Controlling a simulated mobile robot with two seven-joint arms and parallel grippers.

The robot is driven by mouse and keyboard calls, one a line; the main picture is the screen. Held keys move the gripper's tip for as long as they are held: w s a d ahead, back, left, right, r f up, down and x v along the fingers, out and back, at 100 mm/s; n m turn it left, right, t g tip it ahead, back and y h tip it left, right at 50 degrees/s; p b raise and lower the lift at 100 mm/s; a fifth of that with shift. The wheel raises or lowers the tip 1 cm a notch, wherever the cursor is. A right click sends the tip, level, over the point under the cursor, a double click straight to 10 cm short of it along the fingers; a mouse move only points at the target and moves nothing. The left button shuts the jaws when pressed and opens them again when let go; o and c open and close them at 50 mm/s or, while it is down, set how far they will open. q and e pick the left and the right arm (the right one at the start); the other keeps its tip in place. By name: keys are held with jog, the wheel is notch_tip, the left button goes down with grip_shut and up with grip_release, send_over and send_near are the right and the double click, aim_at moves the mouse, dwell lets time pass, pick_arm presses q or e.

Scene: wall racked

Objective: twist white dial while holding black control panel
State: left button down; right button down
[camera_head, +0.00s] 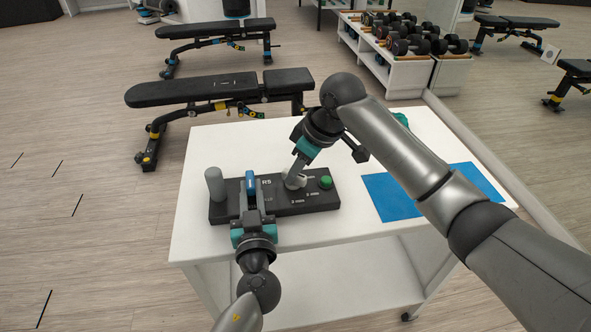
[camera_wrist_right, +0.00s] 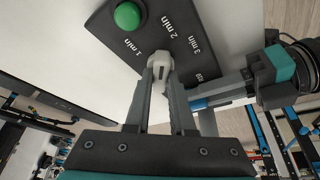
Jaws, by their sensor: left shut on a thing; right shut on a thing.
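The black control panel (camera_head: 320,200) lies on the white table, with a grey upright cylinder (camera_head: 215,185) at its left end and a green button (camera_head: 325,182) near its right end. My left gripper (camera_head: 250,192) is shut on the panel from the near side, left of its middle. My right gripper (camera_head: 293,180) comes from above and is shut on the white dial (camera_head: 298,182). In the right wrist view the fingertips grip the white dial (camera_wrist_right: 160,62), beside the "1 min", "2 min" and "3 min" marks. The fingers partly hide the dial.
The white table (camera_head: 320,237) has a blue mat (camera_head: 385,198) to the right of the panel, partly under my right arm. A small green thing (camera_head: 401,119) lies at its far edge. Benches (camera_head: 220,90) and a dumbbell rack (camera_head: 400,72) stand beyond.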

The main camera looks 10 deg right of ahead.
jog(key=n+g, duration=0.1)
jog(key=n, duration=0.3)
jog(key=shift+w+d+y, duration=0.1)
jog(key=shift+w+y, duration=0.05)
jog(key=shift+y, duration=0.25)
jog(key=shift+n+g, duration=0.9)
jog(key=shift+n, duration=0.9)
jog(key=c, duration=0.8)
grip_release()
jog(key=shift+o, duration=0.2)
jog(key=v, duration=1.2)
jog(key=shift+d, duration=0.15)
